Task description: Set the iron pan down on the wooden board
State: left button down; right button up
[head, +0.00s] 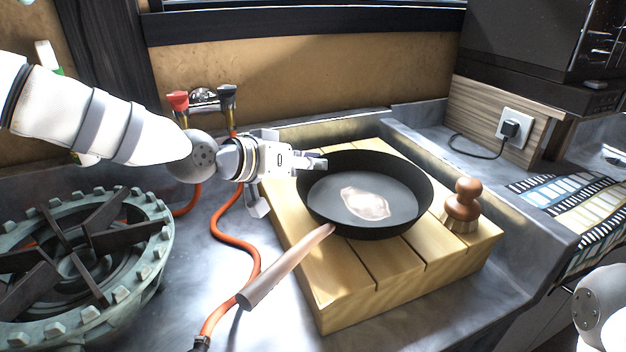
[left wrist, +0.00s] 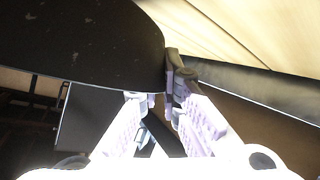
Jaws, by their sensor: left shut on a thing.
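The black iron pan (head: 330,195) with a brown handle (head: 285,268) is over the left and middle part of the slatted wooden board (head: 455,245). It looks about level; I cannot tell whether its base touches the slats. The handle sticks out past the board's left edge. My left gripper (head: 312,163) is shut on the pan's far left rim. The left wrist view shows its fingers (left wrist: 165,92) closed at the dark pan's (left wrist: 80,45) edge. My right gripper is not in view.
A round wooden-handled brush (head: 462,205) stands on the board, right of the pan. A green gas burner (head: 75,260) is at left, with an orange hose (head: 245,240) running between it and the board. Raised counter edges bound the back and right. A pale patch (head: 365,203) shows inside the pan.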

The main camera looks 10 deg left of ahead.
aim_at(312, 180)
pick_arm(q)
notch_tip(312, 180, down, 3)
jog(key=shift+f, duration=0.1)
jog(key=c, duration=2.2)
grip_release()
jog(key=shift+f, duration=0.1)
jog(key=o, duration=0.4)
